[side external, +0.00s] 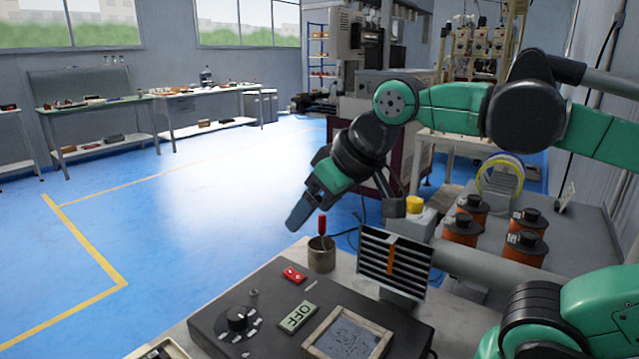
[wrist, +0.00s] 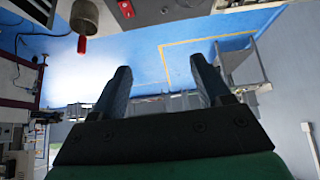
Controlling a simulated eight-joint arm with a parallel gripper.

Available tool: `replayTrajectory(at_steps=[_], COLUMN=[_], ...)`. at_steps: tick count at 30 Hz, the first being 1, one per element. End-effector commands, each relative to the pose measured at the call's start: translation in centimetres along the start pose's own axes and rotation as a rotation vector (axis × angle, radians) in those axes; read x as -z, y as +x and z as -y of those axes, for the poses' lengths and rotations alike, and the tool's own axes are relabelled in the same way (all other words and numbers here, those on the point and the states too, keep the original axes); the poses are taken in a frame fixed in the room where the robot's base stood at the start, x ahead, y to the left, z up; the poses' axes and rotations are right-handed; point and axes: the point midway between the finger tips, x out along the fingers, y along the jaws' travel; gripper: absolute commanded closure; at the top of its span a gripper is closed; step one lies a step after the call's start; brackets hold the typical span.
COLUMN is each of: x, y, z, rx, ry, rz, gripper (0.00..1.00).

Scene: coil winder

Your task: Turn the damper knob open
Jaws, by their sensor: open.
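My gripper (side external: 300,213) hangs above the blue floor, beyond the bench edge and up-left of the metal cup. In the wrist view my gripper (wrist: 163,82) has its fingers apart with nothing between them. A grey slatted vent (side external: 377,262) with an orange strip (side external: 391,258) stands at the bench's right, apart from my gripper. A yellow knob (side external: 414,204) sits on a grey housing behind the vent. A black dial knob (side external: 238,318) is on the dark control box. None of these is labelled as the damper knob, so I cannot tell which it is.
A metal cup (side external: 321,256) holding a red-handled tool (side external: 322,226) stands near my gripper. The control box (side external: 270,290) carries a red switch (side external: 293,274) and an OFF plate (side external: 298,317). Several orange coils (side external: 462,230) stand at right. The floor at left is clear.

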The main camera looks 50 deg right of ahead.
Motion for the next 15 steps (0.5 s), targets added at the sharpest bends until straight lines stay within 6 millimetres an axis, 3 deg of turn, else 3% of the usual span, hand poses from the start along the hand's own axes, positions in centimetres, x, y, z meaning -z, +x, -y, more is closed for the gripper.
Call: replayTrajectory(at_steps=[8, 15], x=[4.3, 3.8], y=[-5.8, -5.8], z=[-0.4, -7.2], rx=[-0.008, -0.105], ry=[0.004, 0.051], rz=[0.010, 0.228], gripper=[0.30, 0.30])
